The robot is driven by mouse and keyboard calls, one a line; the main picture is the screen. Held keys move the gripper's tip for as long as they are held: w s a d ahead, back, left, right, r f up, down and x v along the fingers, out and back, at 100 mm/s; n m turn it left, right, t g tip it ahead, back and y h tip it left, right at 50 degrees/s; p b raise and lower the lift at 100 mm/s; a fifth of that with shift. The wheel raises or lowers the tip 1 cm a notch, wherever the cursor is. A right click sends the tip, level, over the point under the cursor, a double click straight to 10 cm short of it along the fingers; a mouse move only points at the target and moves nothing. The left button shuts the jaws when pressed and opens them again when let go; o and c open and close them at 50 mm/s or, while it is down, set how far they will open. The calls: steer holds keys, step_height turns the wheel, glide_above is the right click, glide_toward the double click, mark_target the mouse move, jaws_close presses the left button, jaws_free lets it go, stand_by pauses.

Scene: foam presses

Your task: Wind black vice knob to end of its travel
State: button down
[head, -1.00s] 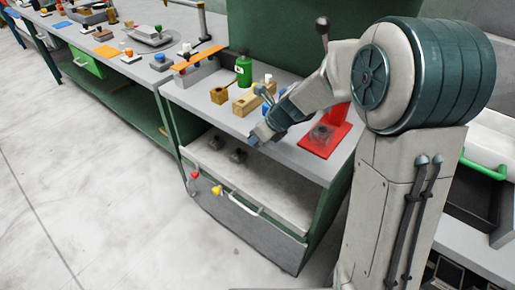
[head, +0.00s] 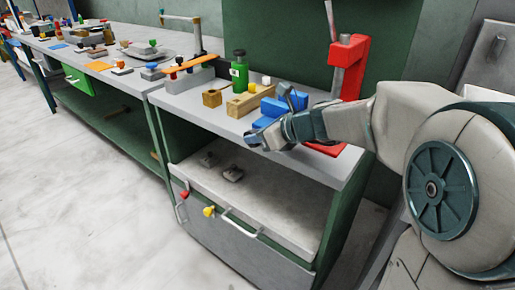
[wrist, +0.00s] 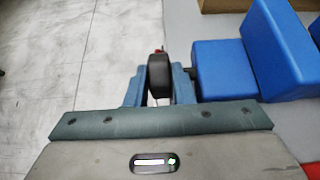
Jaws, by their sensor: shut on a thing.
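The blue vice (head: 277,106) stands on the grey bench top near its front edge. It also shows in the wrist view (wrist: 222,70), at the right. The black vice knob (wrist: 160,76) sticks out from the vice's side, seen edge-on in the wrist view. My gripper (wrist: 158,84) is shut on the knob, with one finger on each side of it. In the head view my gripper (head: 257,138) is at the bench's front edge, just before the vice, and it hides the knob there.
A red press (head: 352,68) stands right of the vice, behind my arm. A wooden block (head: 248,101) and a green bottle (head: 239,72) stand left of it. Below are an open shelf (head: 262,180) and a drawer handle (head: 240,224). The floor (head: 80,200) at left is clear.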

steer(key=shift+f+t+y+b, duration=0.1)
steer(key=shift+t+y+b, duration=0.25)
steer(key=shift+b, duration=0.65)
steer(key=c, duration=1.2)
jaws_free()
steer(key=shift+c, duration=0.2)
steer(key=shift+r+p, duration=0.2)
steer(key=shift+p, duration=0.2)
steer(key=shift+r+p, duration=0.2)
steer(key=shift+p, duration=0.7)
steer(key=g+h+p, duration=0.1)
steer(key=p, duration=0.2)
steer(key=shift+r, duration=0.1)
steer(key=g+h+p, duration=0.1)
steer(key=p, duration=0.3)
steer(key=h+p, duration=0.1)
steer(key=p, duration=0.4)
steer(key=shift+w+a+r+g, duration=0.15)
steer(key=shift+a+g, duration=0.1)
steer(key=shift+g, duration=0.1)
steer(key=g+h+p, duration=0.1)
steer(key=p, duration=0.5)
steer(key=g+h+p, duration=0.1)
steer(key=h+p, duration=0.1)
steer(key=p, duration=0.4)
steer(key=shift+w+a+r, duration=0.1)
steer(key=shift+w+a, duration=0.1)
steer(key=shift+a, duration=0.05)
